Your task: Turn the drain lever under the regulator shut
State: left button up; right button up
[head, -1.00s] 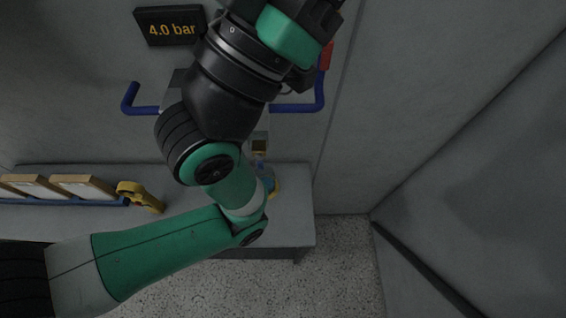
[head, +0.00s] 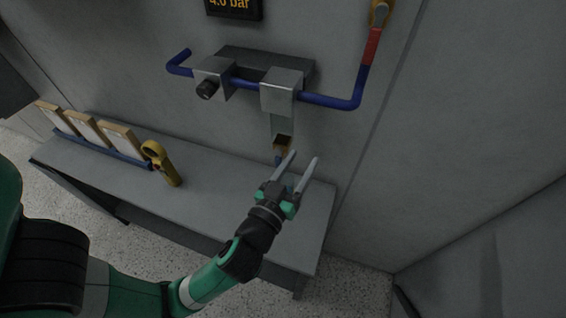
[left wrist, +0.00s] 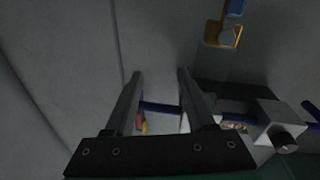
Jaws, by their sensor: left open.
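The regulator (head: 283,93) is a grey metal block on the blue pipe on the wall. Nothing lies between the fingers in the left wrist view (left wrist: 160,72) except background. My right gripper is out of view.
The bench (head: 215,192) below holds a yellow tool (head: 160,163) and several wooden-edged panels (head: 85,128) on a blue rack. A second block (head: 212,78) with a black knob sits left on the pipe. A red-sleeved section (head: 371,46) rises at right.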

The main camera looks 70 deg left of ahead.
aim_at(283, 153)
pick_arm(q)
jog(key=s+a+f+g+y+b, duration=0.2)
jog(key=s+a+f, duration=0.1)
jog(key=s+f, duration=0.5)
jog(key=x, duration=0.8)
jog(key=f+p+x, duration=0.1)
jog(key=x, duration=0.3)
jog(key=shift+w+d+f, duration=0.1)
jog(key=shift+w+d, duration=0.1)
jog(key=shift+w, duration=0.05)
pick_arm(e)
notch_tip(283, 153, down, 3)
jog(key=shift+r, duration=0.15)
pick_arm(q)
jog(key=shift+c, duration=0.3)
grip_shut()
